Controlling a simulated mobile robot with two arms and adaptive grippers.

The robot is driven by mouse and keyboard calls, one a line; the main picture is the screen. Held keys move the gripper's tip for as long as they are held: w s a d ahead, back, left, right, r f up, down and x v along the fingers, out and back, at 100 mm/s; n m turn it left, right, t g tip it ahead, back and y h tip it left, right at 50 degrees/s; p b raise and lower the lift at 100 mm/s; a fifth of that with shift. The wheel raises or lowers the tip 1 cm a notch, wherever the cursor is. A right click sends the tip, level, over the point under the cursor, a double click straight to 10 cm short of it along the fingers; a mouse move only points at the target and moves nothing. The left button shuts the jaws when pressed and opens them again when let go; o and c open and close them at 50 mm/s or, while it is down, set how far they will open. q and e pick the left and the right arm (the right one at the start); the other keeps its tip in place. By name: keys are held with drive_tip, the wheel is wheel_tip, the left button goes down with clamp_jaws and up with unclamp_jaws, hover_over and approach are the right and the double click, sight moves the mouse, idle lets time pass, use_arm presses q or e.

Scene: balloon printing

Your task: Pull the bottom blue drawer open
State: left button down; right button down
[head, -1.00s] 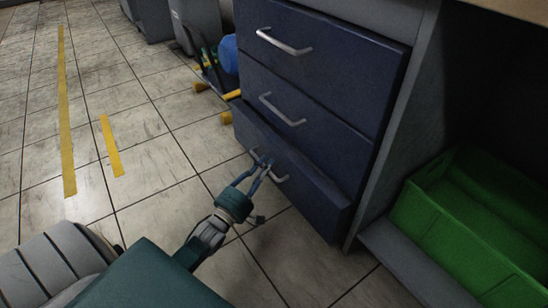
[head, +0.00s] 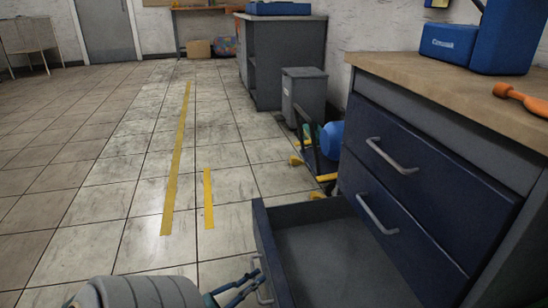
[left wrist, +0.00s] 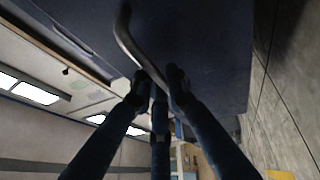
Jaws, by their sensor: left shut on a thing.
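The bottom blue drawer (head: 263,245) stands well open in the head view, its grey, empty interior showing. Its metal handle (head: 260,283) is on the front face, near the bottom edge of the picture. My left gripper (head: 252,279) is shut on this handle. In the left wrist view the gripper's dark fingers (left wrist: 158,82) close around the curved handle (left wrist: 124,30), with the dark drawer front (left wrist: 205,45) beyond. My right gripper is not in view.
The upper two blue drawers (head: 425,170) are shut under a wooden worktop (head: 420,72) holding blue boxes and an orange tool (head: 522,98). A cart with a blue object (head: 331,140) and a grey bin (head: 304,95) stand behind. The tiled floor to the left is free.

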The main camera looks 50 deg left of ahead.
use_arm(q)
drive_tip(key=shift+s+a, duration=0.15)
drive_tip(key=shift+s, duration=0.55)
drive_tip(key=c, duration=1.7)
unclamp_jaws()
drive_tip(key=s, duration=0.4)
drive_tip(key=s+f, duration=0.1)
drive_tip(key=s, duration=0.3)
drive_tip(key=s+f, duration=0.1)
drive_tip(key=s, duration=0.2)
drive_tip(key=shift+s+f, duration=0.15)
drive_tip(key=shift+s, duration=0.25)
